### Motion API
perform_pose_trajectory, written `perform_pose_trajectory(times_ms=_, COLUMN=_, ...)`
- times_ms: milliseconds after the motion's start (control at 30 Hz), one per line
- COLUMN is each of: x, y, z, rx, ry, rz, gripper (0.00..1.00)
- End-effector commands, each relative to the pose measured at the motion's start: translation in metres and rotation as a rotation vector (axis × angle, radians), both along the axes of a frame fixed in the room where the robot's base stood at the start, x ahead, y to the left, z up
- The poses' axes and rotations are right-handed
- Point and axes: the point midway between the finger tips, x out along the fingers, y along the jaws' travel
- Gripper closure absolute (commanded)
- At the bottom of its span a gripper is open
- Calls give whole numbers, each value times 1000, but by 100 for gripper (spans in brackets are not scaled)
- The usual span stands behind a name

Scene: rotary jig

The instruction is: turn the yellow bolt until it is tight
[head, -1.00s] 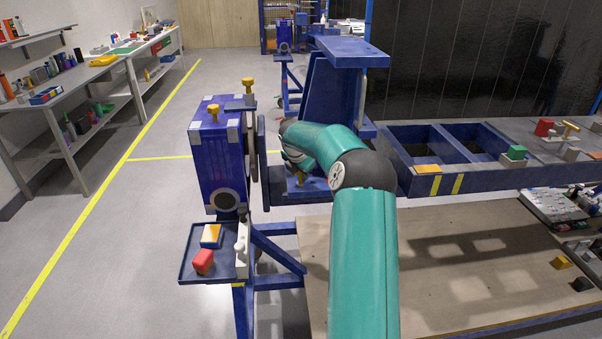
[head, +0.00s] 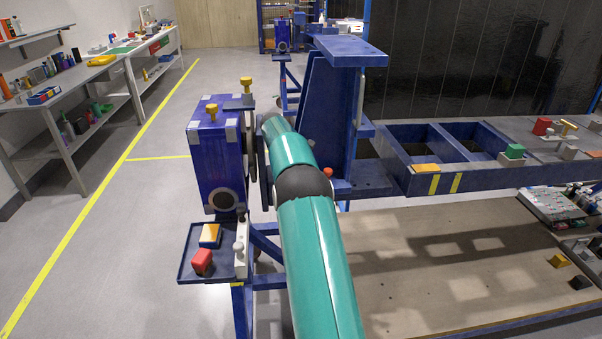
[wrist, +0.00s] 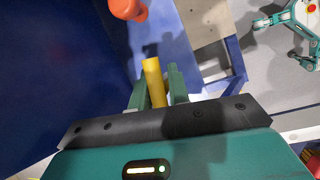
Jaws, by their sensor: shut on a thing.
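In the wrist view a yellow bolt (wrist: 154,84) stands between the two green fingers of my gripper (wrist: 157,88). The fingers are shut on it, one on each side. Its seat and any thread are not clear. An orange-red knob or bolt (wrist: 126,8) lies just past it, apart from the fingers. It also shows in the head view (head: 327,173), low on the blue jig (head: 330,115). In the head view my arm hides my gripper and the held bolt.
A blue gearbox-like block (head: 218,160) stands left of my arm, with yellow-topped bolts (head: 211,111) above. A small tray (head: 191,262) holds a red block (head: 202,261) and a yellow-orange block (head: 210,236). A long blue frame (head: 450,181) lies to the right.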

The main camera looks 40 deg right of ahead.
Motion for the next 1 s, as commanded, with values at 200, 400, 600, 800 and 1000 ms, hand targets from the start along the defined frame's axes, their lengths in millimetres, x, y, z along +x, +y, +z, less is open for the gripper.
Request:
perform_pose_trajectory(times_ms=200, x=2, y=2, z=1, rx=-1, ry=-6, rz=-146, gripper=100)
perform_pose_trajectory(times_ms=400, x=1, y=2, z=0, rx=0, ry=-6, rz=-230, gripper=100)
perform_pose_trajectory(times_ms=600, x=1, y=3, z=1, rx=0, ry=-7, rz=-266, gripper=100)
perform_pose_trajectory(times_ms=800, x=1, y=3, z=1, rx=1, ry=-7, rz=-271, gripper=100)
perform_pose_trajectory(times_ms=1000, x=1, y=3, z=1, rx=1, ry=-7, rz=-271, gripper=100)
